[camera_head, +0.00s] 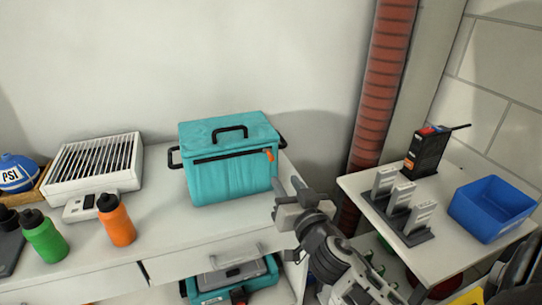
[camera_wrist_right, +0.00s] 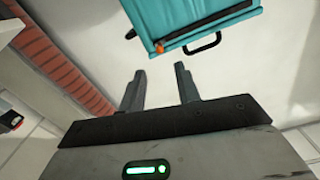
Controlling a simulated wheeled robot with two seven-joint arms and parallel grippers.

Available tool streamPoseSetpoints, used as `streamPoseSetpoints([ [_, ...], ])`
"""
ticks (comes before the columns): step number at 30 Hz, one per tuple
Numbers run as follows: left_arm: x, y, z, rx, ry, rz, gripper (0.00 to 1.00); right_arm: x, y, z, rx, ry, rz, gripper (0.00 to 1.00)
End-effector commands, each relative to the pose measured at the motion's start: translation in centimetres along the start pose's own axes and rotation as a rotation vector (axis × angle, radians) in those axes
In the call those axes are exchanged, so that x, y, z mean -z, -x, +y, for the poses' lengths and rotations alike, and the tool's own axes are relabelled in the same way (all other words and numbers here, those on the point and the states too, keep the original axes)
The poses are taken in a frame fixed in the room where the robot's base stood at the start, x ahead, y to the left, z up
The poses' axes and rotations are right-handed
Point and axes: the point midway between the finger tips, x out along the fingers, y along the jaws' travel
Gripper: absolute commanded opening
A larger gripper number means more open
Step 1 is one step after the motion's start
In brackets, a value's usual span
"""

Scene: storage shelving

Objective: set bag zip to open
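The teal bag (camera_head: 232,180) stands upright on the white counter, with black handles on its top and sides. A dark zip line (camera_head: 225,156) runs across its upper front, with an orange pull tab (camera_head: 270,155) at the right end. My right gripper (camera_head: 287,188) is open and empty, just right of and below the tab, apart from the bag. In the right wrist view, the open fingers (camera_wrist_right: 160,82) point toward the bag (camera_wrist_right: 190,18), with the orange tab (camera_wrist_right: 159,47) ahead of them. My left gripper is not in view.
Left of the bag are an orange bottle (camera_head: 117,221), a green bottle (camera_head: 44,237) and a white slatted box (camera_head: 95,165). On the right table stand a blue bin (camera_head: 492,208), a grey rack (camera_head: 400,218) and a black radio (camera_head: 426,152). A red pipe (camera_head: 383,85) rises behind.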

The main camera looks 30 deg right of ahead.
Motion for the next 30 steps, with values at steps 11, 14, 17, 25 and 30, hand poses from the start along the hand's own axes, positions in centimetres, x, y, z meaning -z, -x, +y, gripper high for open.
streamPoseSetpoints([
  [11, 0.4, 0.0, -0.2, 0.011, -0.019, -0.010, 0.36, 0.2, -8.1, 0.0, -0.001, 0.004, 0.000, 0.33],
  [14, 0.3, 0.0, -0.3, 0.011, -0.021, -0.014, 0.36, 0.1, -9.6, 0.0, -0.002, 0.002, -0.001, 0.33],
  [17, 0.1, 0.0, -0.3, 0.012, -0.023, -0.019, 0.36, 0.0, -10.6, 0.0, -0.001, 0.002, -0.002, 0.33],
  [25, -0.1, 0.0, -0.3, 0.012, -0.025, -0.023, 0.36, -0.1, -11.3, 0.1, -0.001, 0.002, -0.003, 0.33],
  [30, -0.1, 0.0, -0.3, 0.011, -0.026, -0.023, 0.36, -0.1, -11.3, 0.0, -0.001, 0.001, -0.003, 0.24],
])
